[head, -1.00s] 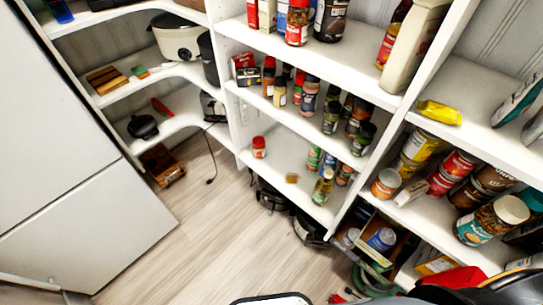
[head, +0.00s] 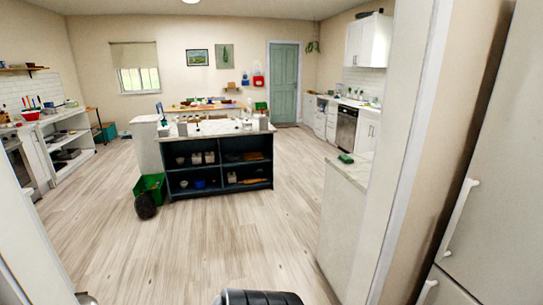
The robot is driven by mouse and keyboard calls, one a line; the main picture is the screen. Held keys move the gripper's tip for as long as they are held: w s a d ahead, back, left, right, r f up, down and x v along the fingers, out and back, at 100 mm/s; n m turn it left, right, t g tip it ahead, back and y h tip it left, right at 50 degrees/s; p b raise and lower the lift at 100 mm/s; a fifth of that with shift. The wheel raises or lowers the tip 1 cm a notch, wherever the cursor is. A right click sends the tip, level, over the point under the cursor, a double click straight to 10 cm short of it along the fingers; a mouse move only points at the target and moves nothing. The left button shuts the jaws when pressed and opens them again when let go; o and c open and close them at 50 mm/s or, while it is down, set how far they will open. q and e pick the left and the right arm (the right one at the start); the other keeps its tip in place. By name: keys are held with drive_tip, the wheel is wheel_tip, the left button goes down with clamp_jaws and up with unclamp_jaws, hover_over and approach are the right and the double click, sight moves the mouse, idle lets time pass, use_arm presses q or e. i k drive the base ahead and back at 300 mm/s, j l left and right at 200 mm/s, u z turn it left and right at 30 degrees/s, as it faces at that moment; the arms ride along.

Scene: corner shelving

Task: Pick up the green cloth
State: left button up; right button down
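A small green item (head: 346,158) lies on the pale counter (head: 350,172) at the right, close to the white wall edge. It looks like a folded cloth, but it is too small to be sure. Another small green thing (head: 261,106) stands at the right end of the kitchen island and is too small to identify. Neither of my grippers shows in the head view. A dark rounded part of mine is at the bottom edge.
The island (head: 213,128) with dark open shelves stands mid-room. A green bin (head: 152,185) and a dark round object (head: 145,206) are at its left. A white wall edge (head: 408,130) and fridge (head: 490,170) flank the right. The wooden floor (head: 230,235) ahead is clear.

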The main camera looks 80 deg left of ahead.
sight(346, 160)
drive_tip(key=u, duration=2)
drive_tip(key=i+j+u, duration=0.15)
drive_tip(key=i+u, duration=0.2)
drive_tip(key=i, duration=0.25)
drive_tip(key=i+u, duration=0.35)
drive_tip(key=i, duration=0.25)
drive_tip(key=i+l+u, duration=0.2)
drive_tip(key=i+u, duration=0.15)
drive_tip(key=i, duration=0.25)
